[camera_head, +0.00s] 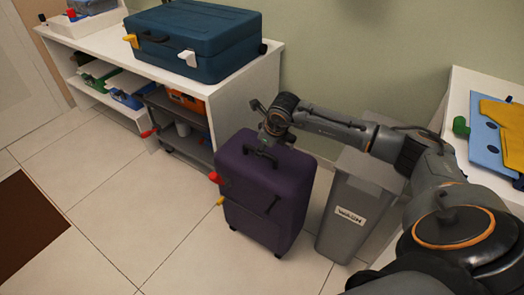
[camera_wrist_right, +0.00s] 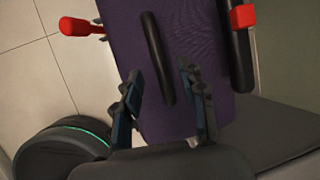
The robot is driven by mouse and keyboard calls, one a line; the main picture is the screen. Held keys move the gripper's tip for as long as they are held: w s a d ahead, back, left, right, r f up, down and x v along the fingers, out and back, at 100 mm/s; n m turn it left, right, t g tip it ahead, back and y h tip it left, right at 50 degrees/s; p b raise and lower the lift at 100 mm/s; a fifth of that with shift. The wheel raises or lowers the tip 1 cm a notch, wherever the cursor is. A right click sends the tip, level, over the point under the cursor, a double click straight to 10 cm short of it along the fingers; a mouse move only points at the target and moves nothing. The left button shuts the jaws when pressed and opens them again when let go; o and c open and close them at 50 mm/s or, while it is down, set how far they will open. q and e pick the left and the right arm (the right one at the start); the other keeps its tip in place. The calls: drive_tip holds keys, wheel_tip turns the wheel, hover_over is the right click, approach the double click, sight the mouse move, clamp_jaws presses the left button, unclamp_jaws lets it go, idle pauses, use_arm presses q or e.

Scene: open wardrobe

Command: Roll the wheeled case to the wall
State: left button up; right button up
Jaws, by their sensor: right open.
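The purple wheeled case (camera_head: 262,190) stands upright on the tiled floor, in front of the wall and between the white shelf unit and the grey bin. It has a black top handle (camera_head: 262,154) and a red piece on its left side. My right gripper (camera_head: 270,138) is just above the top of the case, near this handle. In the right wrist view the right gripper (camera_wrist_right: 160,78) is open. The black handle (camera_wrist_right: 158,58) on the purple case (camera_wrist_right: 195,45) lies partly between its fingers; contact cannot be told. My left gripper is not in view.
The grey bin (camera_head: 340,222) with a white label stands close right of the case. The white shelf unit (camera_head: 215,95) carries a blue toolbox (camera_head: 195,38). A white table (camera_head: 465,85) is at the right. The tiled floor (camera_head: 110,195) left of the case is clear.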

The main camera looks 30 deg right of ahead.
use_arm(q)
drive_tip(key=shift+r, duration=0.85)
use_arm(e)
drive_tip(key=shift+x, duration=1.25)
clamp_jaws()
